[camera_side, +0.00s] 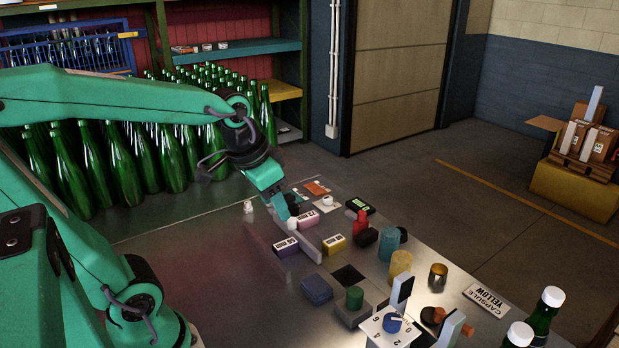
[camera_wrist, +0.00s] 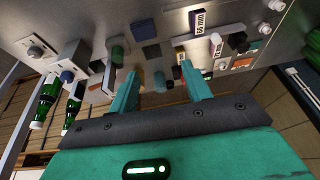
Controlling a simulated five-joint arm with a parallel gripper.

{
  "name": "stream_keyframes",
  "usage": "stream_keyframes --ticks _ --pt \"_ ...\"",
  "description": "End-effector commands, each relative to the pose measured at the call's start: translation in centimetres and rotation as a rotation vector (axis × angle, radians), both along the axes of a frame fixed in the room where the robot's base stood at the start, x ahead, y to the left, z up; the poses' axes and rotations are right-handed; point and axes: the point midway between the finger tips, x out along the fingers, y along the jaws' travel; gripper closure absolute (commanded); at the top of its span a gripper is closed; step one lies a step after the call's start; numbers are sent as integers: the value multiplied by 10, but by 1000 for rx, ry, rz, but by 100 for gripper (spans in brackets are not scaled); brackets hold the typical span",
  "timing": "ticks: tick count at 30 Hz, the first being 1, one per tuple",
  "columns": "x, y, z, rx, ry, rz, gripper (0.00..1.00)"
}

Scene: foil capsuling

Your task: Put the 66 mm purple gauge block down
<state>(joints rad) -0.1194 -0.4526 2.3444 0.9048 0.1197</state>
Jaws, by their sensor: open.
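The purple gauge block (camera_side: 286,246) lies on the metal bench to the left of a light grey strip in the side view. In the wrist view the purple block (camera_wrist: 199,21), its white label reading 66 mm, lies beyond my fingers near the top edge. My gripper (camera_side: 282,209) is open and empty, above the bench behind the block in the side view. In the wrist view both fingers of my gripper (camera_wrist: 160,86) are apart with nothing held between them. The block is clear of the fingers there.
A pink block (camera_side: 308,219) and a yellow block (camera_side: 334,244) lie across the grey strip (camera_side: 299,244). The bench's left front is bare.

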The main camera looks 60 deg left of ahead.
Motion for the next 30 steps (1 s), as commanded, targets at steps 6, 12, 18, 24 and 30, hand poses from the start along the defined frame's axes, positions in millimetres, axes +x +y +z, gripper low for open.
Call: stream_keyframes --ticks 6,12,18,24,30 --pt "-31 -22 9 -19 -93 -9 51" --pt "-47 -31 10 -35 -139 -10 51" --pt "-52 -33 9 -40 -149 -10 51" --pt "-51 -33 10 -40 -149 -10 51" --pt "-51 -33 10 -40 -149 -10 51"
